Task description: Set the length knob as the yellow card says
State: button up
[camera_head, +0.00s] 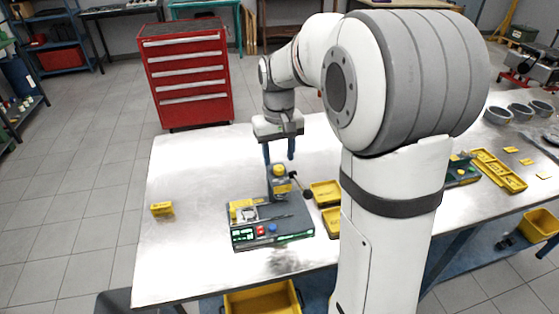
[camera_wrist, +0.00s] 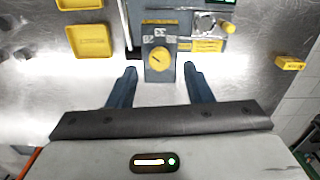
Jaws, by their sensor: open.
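The length knob (camera_wrist: 157,58) is a round yellow dial with a dark pointer mark on a grey block, with pale numbers around it. They appear upside down and are too small to read surely. In the head view the knob (camera_head: 279,170) tops the grey post of a bench device (camera_head: 272,236). My gripper (camera_head: 279,154) is open and empty above the knob, its blue fingers pointing down. In the wrist view the fingertips (camera_wrist: 159,69) lie either side of the block, apart from it. A small yellow card-like piece (camera_head: 162,209) lies left of the device; its writing is unreadable.
A black-knobbed lever (camera_head: 294,175) sticks out beside the post. Yellow trays (camera_head: 326,192) stand right of the device. My arm hides part of the table (camera_head: 190,170). The table's left part is mostly clear. A red drawer cabinet (camera_head: 187,75) stands behind.

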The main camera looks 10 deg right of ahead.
aim_at(279, 168)
jog(key=shift+f, duration=1.65)
jog(key=shift+c, duration=0.3)
jog(key=c, duration=0.9)
jog(key=shift+c, duration=0.2)
